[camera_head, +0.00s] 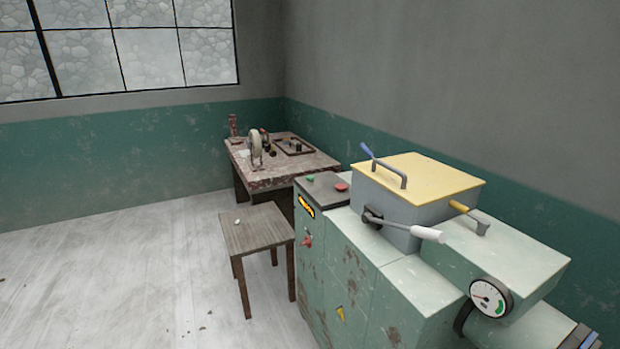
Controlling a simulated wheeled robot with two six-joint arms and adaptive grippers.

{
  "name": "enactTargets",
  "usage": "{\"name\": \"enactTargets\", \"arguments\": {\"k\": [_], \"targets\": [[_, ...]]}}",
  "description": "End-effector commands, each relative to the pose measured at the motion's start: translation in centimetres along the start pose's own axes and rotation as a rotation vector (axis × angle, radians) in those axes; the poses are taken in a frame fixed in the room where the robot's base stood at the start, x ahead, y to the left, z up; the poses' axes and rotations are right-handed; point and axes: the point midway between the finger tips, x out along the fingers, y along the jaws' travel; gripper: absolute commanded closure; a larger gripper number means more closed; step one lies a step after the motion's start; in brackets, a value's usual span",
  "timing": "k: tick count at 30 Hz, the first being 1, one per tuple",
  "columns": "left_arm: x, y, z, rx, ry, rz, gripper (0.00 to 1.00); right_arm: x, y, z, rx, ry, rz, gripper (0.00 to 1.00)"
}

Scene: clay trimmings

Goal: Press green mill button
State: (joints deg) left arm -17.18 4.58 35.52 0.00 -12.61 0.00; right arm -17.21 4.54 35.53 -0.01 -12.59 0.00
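The mill (375,270) is a worn pale green machine at the right, with a grey box on top under a yellow lid (420,177). The green button (310,179) is small and sits on a dark panel (322,188) at the mill's far left end. A red button (341,187) sits just right of it on the same panel. Neither of my grippers is in view, and nothing touches the green button.
A small wooden stool (256,232) stands left of the mill. Behind it a worn table (275,176) carries a round wheel-like item and a tray. A white-gripped lever (426,233) and a gauge (490,298) stick out from the mill. The floor at left is clear.

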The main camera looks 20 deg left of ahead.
Motion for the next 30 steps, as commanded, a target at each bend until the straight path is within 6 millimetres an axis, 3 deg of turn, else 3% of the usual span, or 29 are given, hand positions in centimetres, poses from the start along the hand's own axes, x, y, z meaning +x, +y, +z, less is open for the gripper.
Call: {"name": "enactTargets", "arguments": {"k": [1,8,30], "targets": [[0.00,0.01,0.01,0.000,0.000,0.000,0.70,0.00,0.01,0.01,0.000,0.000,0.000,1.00],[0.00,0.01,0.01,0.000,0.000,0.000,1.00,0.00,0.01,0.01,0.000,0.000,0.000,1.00],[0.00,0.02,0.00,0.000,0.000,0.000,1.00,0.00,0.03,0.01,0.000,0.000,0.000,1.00]]}}
